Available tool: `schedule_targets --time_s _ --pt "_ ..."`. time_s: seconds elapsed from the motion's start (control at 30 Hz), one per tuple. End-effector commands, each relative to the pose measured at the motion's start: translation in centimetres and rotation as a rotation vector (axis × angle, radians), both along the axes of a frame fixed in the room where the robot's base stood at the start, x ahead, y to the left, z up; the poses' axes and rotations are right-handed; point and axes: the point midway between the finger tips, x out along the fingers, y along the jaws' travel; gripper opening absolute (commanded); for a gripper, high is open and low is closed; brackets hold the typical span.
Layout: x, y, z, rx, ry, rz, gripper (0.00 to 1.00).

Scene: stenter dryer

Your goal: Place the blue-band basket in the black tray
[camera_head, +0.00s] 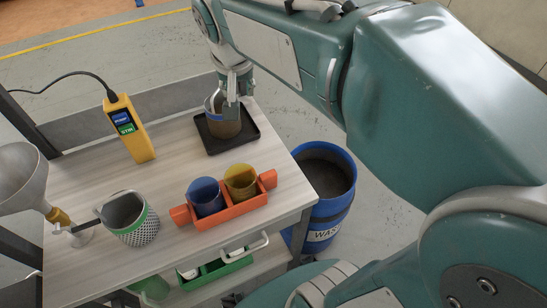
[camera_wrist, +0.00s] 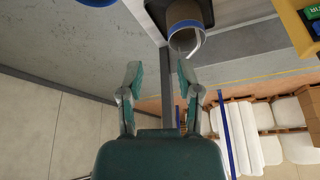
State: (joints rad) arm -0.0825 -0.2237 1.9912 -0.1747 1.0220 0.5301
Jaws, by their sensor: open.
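The blue-band basket (camera_head: 226,128) stands in the black tray (camera_head: 246,144) at the back right of the table in the head view. It looks brownish, with a blue band near its rim. In the wrist view the basket (camera_wrist: 183,14) is at the top, with its pale rim and blue band facing me, and the black tray (camera_wrist: 205,12) shows around it. My gripper (camera_head: 232,92) is just above the basket and partly hides it in the head view. In the wrist view my gripper (camera_wrist: 158,72) is open with nothing between its fingers.
A green-band basket (camera_head: 132,226), an orange caddy (camera_head: 232,213) with blue and yellow cups, a yellow handheld device (camera_head: 130,128) and a funnel (camera_head: 22,180) are on the table. A blue waste bin (camera_head: 322,225) stands at its right. The table's middle is clear.

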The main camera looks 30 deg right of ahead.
Motion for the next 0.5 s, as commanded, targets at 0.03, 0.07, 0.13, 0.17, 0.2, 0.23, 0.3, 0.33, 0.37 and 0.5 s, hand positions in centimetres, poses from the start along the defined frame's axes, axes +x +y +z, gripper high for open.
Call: schedule_targets --time_s 0.03,0.07,0.13,0.17,0.2,0.23,0.3,0.33,0.37,0.5 --pt "-1.7 -0.2 0.0 0.001 -0.009 0.030 0.45" --pt "-2.6 -0.3 -0.2 -0.001 -0.013 0.051 0.45" --pt "-4.6 -0.4 -0.6 -0.003 -0.023 0.099 0.45" --pt "-5.5 -0.4 -0.8 -0.004 -0.027 0.120 0.45" --pt "-6.6 -0.5 -1.1 -0.006 -0.034 0.147 0.45" --pt "-7.4 -0.5 -1.4 -0.008 -0.039 0.167 0.45" --pt "-9.4 -0.5 -2.1 -0.013 -0.051 0.214 0.45" --pt "-10.2 -0.5 -2.5 -0.016 -0.056 0.233 0.45" --pt "-10.9 -0.5 -2.8 -0.019 -0.062 0.252 0.45" --pt "-13.8 -0.4 -4.4 -0.033 -0.086 0.329 0.45"
